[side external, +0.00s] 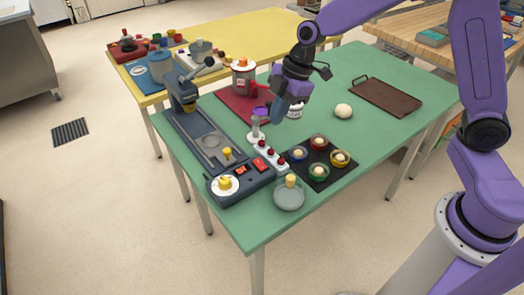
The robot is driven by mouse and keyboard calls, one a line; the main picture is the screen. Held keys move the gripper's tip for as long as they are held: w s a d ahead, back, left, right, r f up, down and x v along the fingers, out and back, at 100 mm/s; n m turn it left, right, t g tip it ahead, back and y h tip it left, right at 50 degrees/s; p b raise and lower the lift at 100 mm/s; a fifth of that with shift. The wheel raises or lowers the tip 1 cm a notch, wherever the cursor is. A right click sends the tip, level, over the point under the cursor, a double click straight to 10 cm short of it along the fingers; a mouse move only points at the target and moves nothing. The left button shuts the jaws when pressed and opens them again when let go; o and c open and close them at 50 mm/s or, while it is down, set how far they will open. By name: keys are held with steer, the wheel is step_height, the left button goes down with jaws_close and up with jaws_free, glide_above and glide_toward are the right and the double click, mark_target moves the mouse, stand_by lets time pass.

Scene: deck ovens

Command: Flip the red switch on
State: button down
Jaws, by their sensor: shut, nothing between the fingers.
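Two red switches sit on the dark grey control base at the front left of the green table: one red switch (240,169) beside the yellow knob, another red switch (260,164) to its right. Their on or off positions are too small to tell. A white strip with several dark red round knobs (271,158) lies just right of the base. My gripper (276,116) is shut and empty, pointing down above the table, behind and above the switches and apart from them.
A white post (255,130) stands close left of my gripper. A white-labelled jar (295,111) is just behind it. A black tray (318,183) with several coloured bowls and a grey dish (289,198) lie in front. A pale ball (343,111) and brown tray (386,98) are right.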

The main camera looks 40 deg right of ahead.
steer(key=shift+f, duration=0.1)
glide_above(258, 161)
steer(key=s+d, duration=0.1)
step_height(258, 161, down, 12)
steer(key=shift+s+r, duration=0.1)
steer(key=shift+r, duration=0.15)
steer(key=shift+w+f, duration=0.35)
steer(key=shift+f, duration=0.4)
steer(key=shift+f, duration=0.1)
steer(key=shift+w+f+g, duration=0.25)
steer(key=shift+w+g, duration=0.05)
steer(key=shift+g, duration=0.2)
steer(key=shift+s, duration=0.15)
